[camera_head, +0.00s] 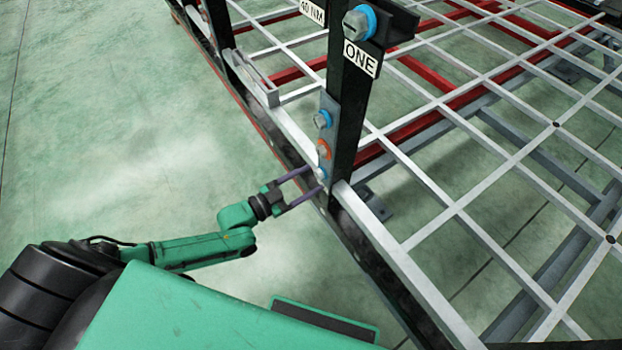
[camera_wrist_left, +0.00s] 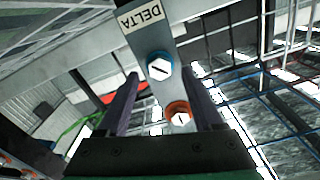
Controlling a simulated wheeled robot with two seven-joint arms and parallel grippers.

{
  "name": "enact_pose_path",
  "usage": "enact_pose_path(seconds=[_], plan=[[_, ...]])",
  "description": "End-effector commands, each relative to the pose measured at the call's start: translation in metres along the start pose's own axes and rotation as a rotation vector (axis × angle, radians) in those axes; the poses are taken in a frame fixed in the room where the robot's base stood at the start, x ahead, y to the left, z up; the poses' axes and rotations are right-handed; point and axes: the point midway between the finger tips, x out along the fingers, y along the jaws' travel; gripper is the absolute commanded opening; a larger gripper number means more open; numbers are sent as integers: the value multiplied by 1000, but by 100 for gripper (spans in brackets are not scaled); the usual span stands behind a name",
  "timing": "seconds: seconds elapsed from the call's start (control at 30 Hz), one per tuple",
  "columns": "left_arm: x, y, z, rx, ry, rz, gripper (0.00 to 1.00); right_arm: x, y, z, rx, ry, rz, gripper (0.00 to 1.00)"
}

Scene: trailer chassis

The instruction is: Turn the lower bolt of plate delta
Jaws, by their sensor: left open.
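Plate delta (camera_head: 331,108) is a grey strip on the black post. The left wrist view shows its DELTA label (camera_wrist_left: 141,16) upside down. Its lower bolt, with a blue ring, (camera_wrist_left: 159,68) is nearest the label; in the head view it (camera_head: 322,173) is partly behind a finger. A bolt with an orange ring (camera_head: 323,149) sits above it, and a blue-ringed bolt (camera_head: 322,119) is higher. My left gripper (camera_head: 314,179) is open at the lower bolt. In the left wrist view the bolt appears between the fingertips; I cannot tell whether they touch it. My right gripper is out of view.
The black post (camera_head: 350,100) carries a ONE sign (camera_head: 360,58) and a big blue-ringed bolt (camera_head: 357,22) at its top. The chassis grid (camera_head: 450,210) of grey bars spreads to the right. Green floor (camera_head: 120,130) to the left is free.

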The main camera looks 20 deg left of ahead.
Motion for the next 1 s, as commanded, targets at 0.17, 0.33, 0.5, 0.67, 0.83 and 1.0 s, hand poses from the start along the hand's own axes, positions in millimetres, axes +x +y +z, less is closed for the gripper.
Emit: enact_pose_path(seconds=[0.17,0.33,0.5,0.67,0.83,1.0], plan=[[13,0,0,0,0,0,68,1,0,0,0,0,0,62],[13,0,0,0,-1,0,68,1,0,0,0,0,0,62],[13,0,0,0,-1,0,10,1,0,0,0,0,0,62],[13,0,0,0,-1,0,0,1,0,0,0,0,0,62],[12,0,0,-17,-1,0,0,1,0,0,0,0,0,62],[12,0,0,-73,-2,0,0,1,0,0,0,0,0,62]])
